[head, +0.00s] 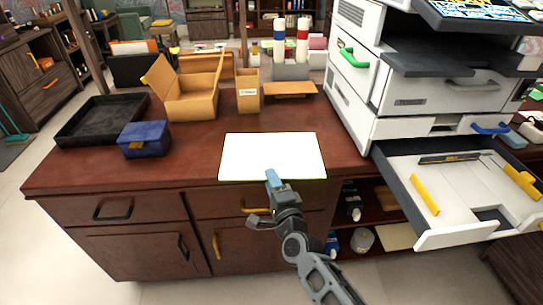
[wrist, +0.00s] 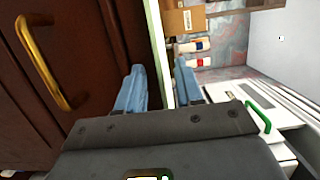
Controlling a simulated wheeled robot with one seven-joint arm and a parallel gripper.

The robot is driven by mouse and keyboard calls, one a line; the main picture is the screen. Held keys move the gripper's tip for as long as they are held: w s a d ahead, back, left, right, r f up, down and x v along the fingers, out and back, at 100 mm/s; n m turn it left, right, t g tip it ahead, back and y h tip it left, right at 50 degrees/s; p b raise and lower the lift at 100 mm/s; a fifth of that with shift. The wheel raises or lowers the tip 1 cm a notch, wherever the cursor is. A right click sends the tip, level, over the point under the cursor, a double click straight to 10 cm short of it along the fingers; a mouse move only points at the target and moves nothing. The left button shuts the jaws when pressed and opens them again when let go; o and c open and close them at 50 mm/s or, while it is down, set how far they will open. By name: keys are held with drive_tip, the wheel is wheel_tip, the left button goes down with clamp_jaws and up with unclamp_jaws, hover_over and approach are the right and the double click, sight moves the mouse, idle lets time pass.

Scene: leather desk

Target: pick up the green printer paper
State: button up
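The printer paper (head: 272,152) is a flat white stack with a thin green edge, lying at the front edge of the brown desk. In the wrist view the paper (wrist: 157,40) is seen nearly edge-on as a pale strip with a green line. My gripper (head: 271,174) is at the paper's front edge in the head view. In the wrist view my gripper (wrist: 160,66) is open, its two blue fingers apart on either side of the strip. I cannot tell whether either finger touches the paper. The fingertips hide a small part of its front edge.
A blue box (head: 144,140), a black tray (head: 101,121), an open cardboard box (head: 190,99) and a tan holder (head: 248,92) stand left and behind. A large white printer (head: 440,95) with an open drawer (head: 463,233) is at right. Drawer handles (head: 256,210) project below the desk edge.

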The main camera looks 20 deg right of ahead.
clamp_jaws()
idle(0.3)
idle(0.4)
